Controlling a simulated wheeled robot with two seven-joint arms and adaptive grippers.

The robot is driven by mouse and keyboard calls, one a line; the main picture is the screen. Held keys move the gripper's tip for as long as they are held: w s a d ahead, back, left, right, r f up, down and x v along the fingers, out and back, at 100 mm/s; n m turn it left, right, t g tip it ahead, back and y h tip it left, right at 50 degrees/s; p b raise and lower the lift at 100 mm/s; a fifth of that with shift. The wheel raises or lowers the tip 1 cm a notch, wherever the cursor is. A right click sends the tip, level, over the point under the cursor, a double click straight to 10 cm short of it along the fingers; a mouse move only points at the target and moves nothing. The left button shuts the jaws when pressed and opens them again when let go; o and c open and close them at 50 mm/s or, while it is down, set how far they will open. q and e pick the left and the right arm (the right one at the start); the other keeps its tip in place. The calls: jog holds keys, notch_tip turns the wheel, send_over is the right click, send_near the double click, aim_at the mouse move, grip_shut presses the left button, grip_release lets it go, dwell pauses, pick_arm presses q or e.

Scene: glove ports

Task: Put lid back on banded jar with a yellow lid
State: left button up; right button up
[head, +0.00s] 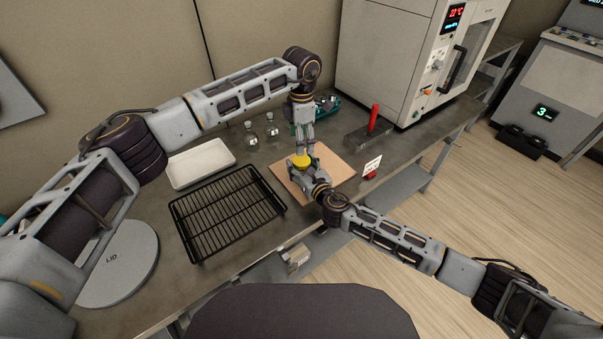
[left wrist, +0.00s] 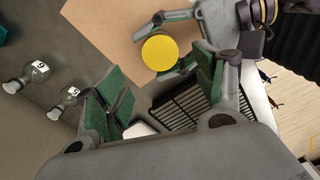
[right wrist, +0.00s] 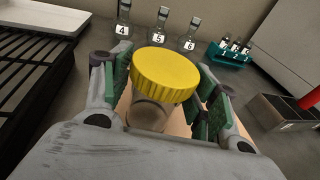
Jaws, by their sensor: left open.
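The round yellow lid (head: 300,161) sits over the jar mouth on the tan board (head: 332,166); it looks level. The jar body (right wrist: 152,114) shows beneath the lid (right wrist: 165,75) in the right wrist view, mostly hidden; I cannot make out its bands. My right gripper (right wrist: 164,90) has its fingers on either side of the jar, below the lid, with small gaps visible. My left gripper (head: 304,146) points down just above the lid, open and empty. In the left wrist view the lid (left wrist: 160,52) lies beyond and between the left fingertips.
A black wire rack (head: 228,208), a white tray (head: 201,163) and a grey disc marked LID (head: 118,264) lie left of the board. Numbered flasks (head: 270,129) and a teal rack (head: 329,108) stand behind. A metal box with a red handle (head: 372,125) is right.

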jog(key=c, duration=0.9)
pick_arm(q)
jog(key=shift+c, duration=0.6)
pick_arm(e)
grip_shut()
pick_arm(q)
jog(key=shift+s+f, duration=0.15)
jog(key=shift+f, duration=0.15)
jog(key=shift+s+d+f+g, duration=0.3)
jog(key=shift+s+d+f, duration=0.55)
jog(key=shift+d, duration=0.1)
jog(key=d+r+h, duration=0.1)
jog(key=d+h, duration=0.1)
jog(key=d, duration=0.1)
notch_tip(320, 180, up, 6)
jog(key=f+m+y, duration=0.1)
jog(key=m+y, duration=0.1)
jog(key=m, duration=3.2)
send_over(307, 164)
jog(key=w+a, duration=0.2)
jog(key=shift+s+d+r, duration=0.1)
jog(key=shift+d+r, duration=0.1)
jog(key=shift+r, duration=0.05)
